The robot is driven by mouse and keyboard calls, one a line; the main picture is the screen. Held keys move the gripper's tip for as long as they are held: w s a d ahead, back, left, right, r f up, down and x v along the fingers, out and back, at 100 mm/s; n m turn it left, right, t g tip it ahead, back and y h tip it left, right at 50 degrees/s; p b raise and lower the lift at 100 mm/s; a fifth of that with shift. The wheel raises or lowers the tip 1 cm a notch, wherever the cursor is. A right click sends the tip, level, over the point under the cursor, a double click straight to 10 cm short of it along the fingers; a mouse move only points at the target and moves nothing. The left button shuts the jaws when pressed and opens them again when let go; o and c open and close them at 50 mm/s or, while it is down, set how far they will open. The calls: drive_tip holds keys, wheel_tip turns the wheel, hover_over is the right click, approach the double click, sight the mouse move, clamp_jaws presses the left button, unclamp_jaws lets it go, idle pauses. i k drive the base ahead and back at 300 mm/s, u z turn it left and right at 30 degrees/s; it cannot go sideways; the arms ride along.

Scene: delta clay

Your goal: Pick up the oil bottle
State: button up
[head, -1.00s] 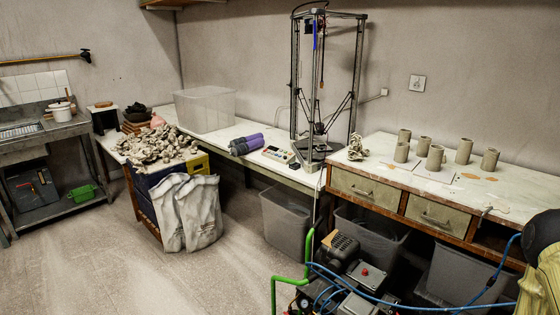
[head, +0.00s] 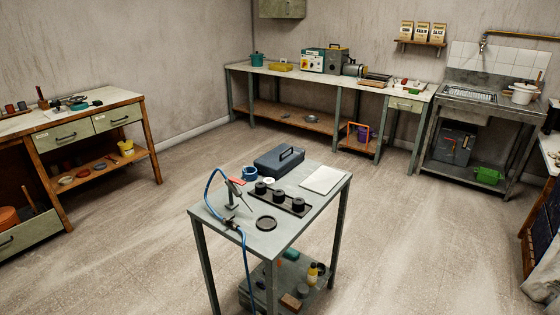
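A small yellow bottle (head: 311,274) stands on the lower shelf of a small grey metal table (head: 215,212) in the middle of the room. It may be the oil bottle, but it is too small to read any label. A dark item stands close beside it, and the tabletop and legs partly cover the shelf. My gripper is not in the head view.
The small table's top bears a grey toolbox (head: 279,161), a black holder (head: 280,203), a white pad (head: 323,179) and a blue hose (head: 210,187). Workbenches stand at the left and back, a sink (head: 490,98) at the right. The floor around the table is clear.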

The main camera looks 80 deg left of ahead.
sight(313, 274)
drive_tip(key=u, duration=1.35)
drive_tip(key=i, duration=1.1)
drive_tip(key=u, duration=2.5)
